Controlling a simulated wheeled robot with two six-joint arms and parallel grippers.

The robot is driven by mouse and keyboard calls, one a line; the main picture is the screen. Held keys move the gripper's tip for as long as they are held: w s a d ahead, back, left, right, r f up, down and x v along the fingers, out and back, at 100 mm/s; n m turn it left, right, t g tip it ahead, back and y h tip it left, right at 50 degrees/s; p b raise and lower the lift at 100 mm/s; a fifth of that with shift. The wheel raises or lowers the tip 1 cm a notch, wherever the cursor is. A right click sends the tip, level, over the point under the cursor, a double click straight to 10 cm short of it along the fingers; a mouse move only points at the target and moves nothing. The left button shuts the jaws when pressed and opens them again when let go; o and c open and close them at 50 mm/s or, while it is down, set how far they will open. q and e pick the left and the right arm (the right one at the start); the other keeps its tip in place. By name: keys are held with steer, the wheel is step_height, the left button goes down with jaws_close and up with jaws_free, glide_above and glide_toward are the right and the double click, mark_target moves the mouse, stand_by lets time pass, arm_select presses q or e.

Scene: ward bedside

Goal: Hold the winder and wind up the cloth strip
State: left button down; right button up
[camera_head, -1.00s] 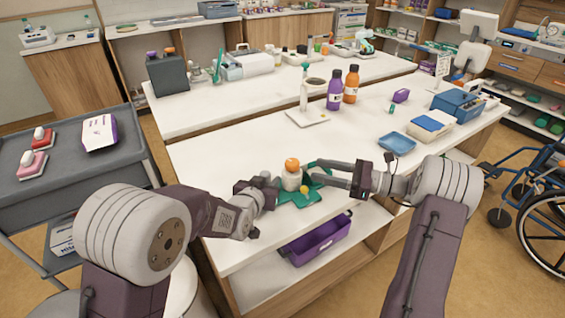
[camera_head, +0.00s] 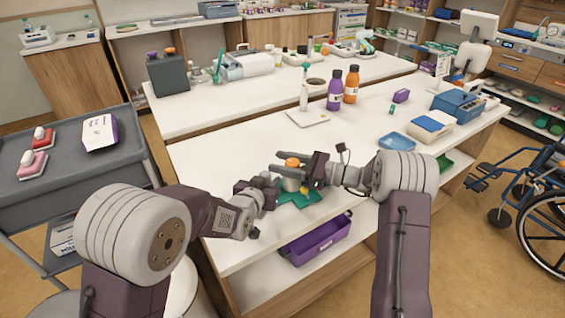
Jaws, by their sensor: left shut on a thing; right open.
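The winder (camera_head: 291,163), a pale body with an orange top, stands near the front edge of the white table. The green cloth strip (camera_head: 298,199) lies at its foot, partly hidden by my grippers. My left gripper (camera_head: 274,187) is shut on the winder's lower left side; its fingertips are hard to make out. My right gripper (camera_head: 290,165) is open, with its fingers reaching left around the winder's top. A small yellow part (camera_head: 304,189) shows beside the winder.
A purple bin (camera_head: 316,241) sits on the shelf below the table edge. Purple (camera_head: 334,92) and orange (camera_head: 351,85) bottles, a spray bottle and a flat pad (camera_head: 307,118) stand behind. A blue tray (camera_head: 397,142) lies to the right. The white tabletop between is mostly clear.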

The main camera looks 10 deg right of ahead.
jaws_close()
steer(key=shift+w+d+m+t+h, duration=0.1)
steer(key=shift+w+m+t+h, duration=0.05)
steer(key=shift+m+t+h, duration=0.6)
steer(key=shift+w+d+m+t+h, duration=0.1)
steer(key=shift+m+t+h, duration=0.4)
steer(key=shift+t, duration=0.35)
jaws_free()
